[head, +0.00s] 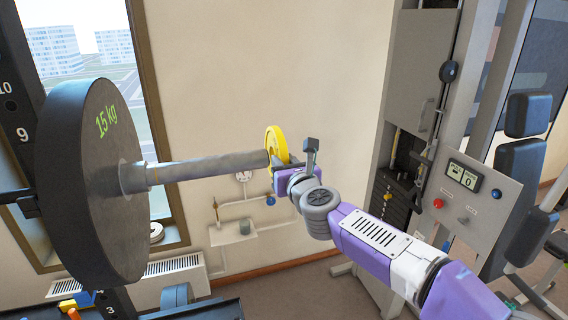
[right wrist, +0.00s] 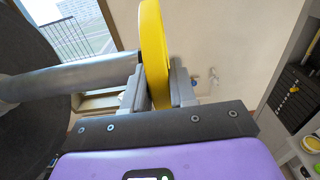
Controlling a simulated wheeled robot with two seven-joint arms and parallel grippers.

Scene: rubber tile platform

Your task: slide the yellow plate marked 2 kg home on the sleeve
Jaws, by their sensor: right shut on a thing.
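The yellow plate (head: 277,141) is upright at the outer end of the grey sleeve (head: 210,167), far from the large black 15 kg plate (head: 75,190) at the inner end. My right gripper (head: 284,167) is shut on the yellow plate. In the right wrist view the yellow plate (right wrist: 153,45) stands between the two grey fingers (right wrist: 157,90), and the sleeve (right wrist: 75,78) meets its left side. The plate's hole is hidden, so I cannot tell how far the sleeve goes into it. No 2 kg mark shows. My left gripper is not in view.
A rack upright (head: 20,130) stands at the left. A cable machine with a control panel (head: 465,190) stands at the right. A radiator (head: 170,272) and a small wall shelf (head: 235,235) are behind. The sleeve between the two plates is bare.

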